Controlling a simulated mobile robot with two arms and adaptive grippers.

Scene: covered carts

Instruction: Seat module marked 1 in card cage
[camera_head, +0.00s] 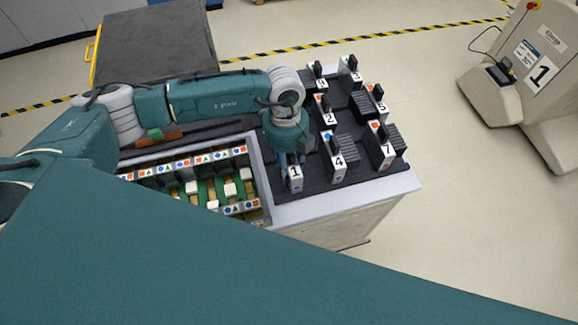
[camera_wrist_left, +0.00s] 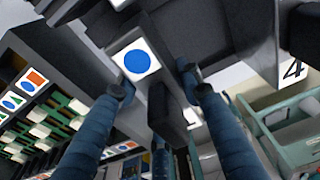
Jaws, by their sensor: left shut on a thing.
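The module marked 1 (camera_head: 295,184) is a pale upright block at the right side of the card cage; in the wrist view its top with a blue circle label (camera_wrist_left: 137,62) and its dark handle (camera_wrist_left: 167,118) show. My left gripper (camera_head: 289,158) is over it, shut on it, with a finger on each side in the wrist view (camera_wrist_left: 162,92). Whether the module touches the dark mat I cannot tell. The card cage (camera_head: 264,182) is a grey-rimmed box with green slots, white blocks and rows of orange, green and blue symbol labels. My right gripper is not in view.
Several other numbered modules stand on the dark mat to the right, module 4 (camera_head: 339,164) and module 2 (camera_head: 327,116) nearest. An orange-brown handled tool (camera_head: 160,140) lies behind the cage. A dark covered cart (camera_head: 155,45) stands at the back.

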